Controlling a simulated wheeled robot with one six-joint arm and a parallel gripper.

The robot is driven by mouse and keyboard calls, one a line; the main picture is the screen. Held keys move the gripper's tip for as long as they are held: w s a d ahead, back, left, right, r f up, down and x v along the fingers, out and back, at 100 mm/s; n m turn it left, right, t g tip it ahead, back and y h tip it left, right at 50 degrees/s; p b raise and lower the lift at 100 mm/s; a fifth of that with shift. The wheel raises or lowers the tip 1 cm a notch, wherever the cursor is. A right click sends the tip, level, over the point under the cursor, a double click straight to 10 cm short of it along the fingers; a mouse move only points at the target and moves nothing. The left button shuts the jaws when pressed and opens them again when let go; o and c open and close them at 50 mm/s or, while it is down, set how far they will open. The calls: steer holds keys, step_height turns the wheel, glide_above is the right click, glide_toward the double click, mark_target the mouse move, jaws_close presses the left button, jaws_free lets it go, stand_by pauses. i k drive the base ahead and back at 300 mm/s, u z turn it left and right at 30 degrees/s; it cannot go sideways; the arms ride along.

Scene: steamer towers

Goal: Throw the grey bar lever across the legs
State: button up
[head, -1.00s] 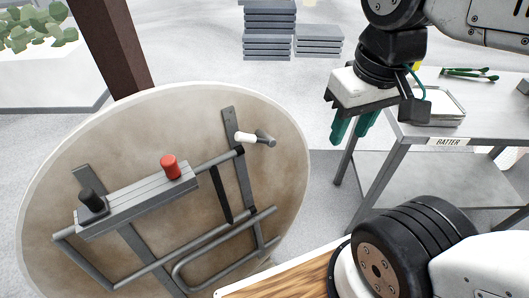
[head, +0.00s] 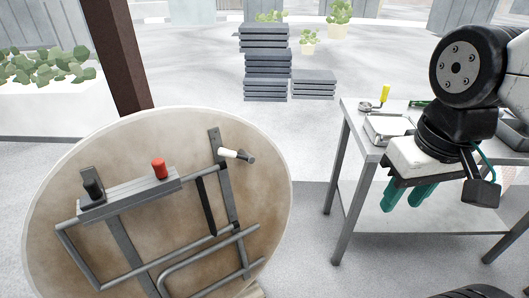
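A round beige tabletop (head: 75,180) stands tilted on edge at the left, its underside facing me. Folded grey tube legs (head: 155,265) lie against it. A grey block (head: 130,196) there carries a red knob (head: 158,168) and a black knob (head: 92,186). A short pin with a white sleeve and grey tip (head: 236,155) sticks out at the upper right. A dark flat bar (head: 206,207) runs down beside the right strut; I cannot tell for certain which part is the grey bar lever. My gripper (head: 407,203) hangs at the right, green fingers slightly apart, empty and clear of the tabletop.
A grey metal table (head: 349,128) with a tray (head: 390,130) and a yellow-handled tool (head: 383,95) stands behind my gripper. Stacked grey slabs (head: 267,65) stand at the back. A brown post (head: 122,60) and a white planter (head: 40,108) are at the left. Floor between tabletop and table is clear.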

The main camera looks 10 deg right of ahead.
mark_target(238, 155)
steer(key=z, duration=0.05)
steer(key=i, duration=0.95)
steer(key=u, duration=1.9)
